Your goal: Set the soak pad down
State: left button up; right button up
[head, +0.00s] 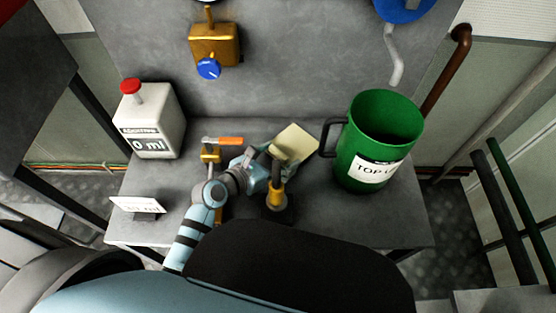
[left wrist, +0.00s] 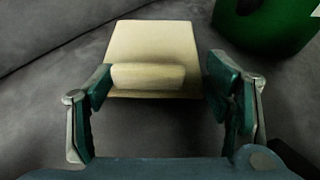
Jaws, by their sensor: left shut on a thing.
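The soak pad (head: 294,142) is a pale cream, flat square pad with a raised bar across it. In the left wrist view the pad (left wrist: 153,45) lies ahead, with its bar between my two fingers. My left gripper (head: 270,165) is shut on the pad's bar; its fingers also show in the left wrist view (left wrist: 158,82). The pad is over the grey bench, left of the green jug. I cannot tell whether its underside touches the bench. My right gripper is not in view.
A green jug (head: 358,153) stands right of the pad, its dark handle close by. A yellow-and-black fitting (head: 276,198) is near my gripper, and an orange-handled valve (head: 222,141) is left. A white additive container (head: 154,122) and a small sign (head: 136,205) stand further left.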

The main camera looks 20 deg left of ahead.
pick_arm(q)
jog(key=shift+r, duration=0.15)
jog(key=shift+f, duration=0.6)
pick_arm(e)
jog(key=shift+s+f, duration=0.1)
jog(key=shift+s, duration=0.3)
pick_arm(q)
jog(key=o, duration=0.8)
jog(key=shift+c, duration=0.2)
jog(key=shift+r, duration=0.25)
jog(key=p+v, duration=0.1)
jog(key=v, duration=0.3)
jog(key=p+v, duration=0.1)
jog(key=v, duration=0.3)
jog(key=p+v, duration=0.1)
jog(key=v, duration=0.3)
jog(key=shift+w+r, duration=0.1)
jog(key=shift+r, duration=0.25)
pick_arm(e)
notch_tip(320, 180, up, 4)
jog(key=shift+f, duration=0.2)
pick_arm(q)
jog(key=shift+a, duration=0.15)
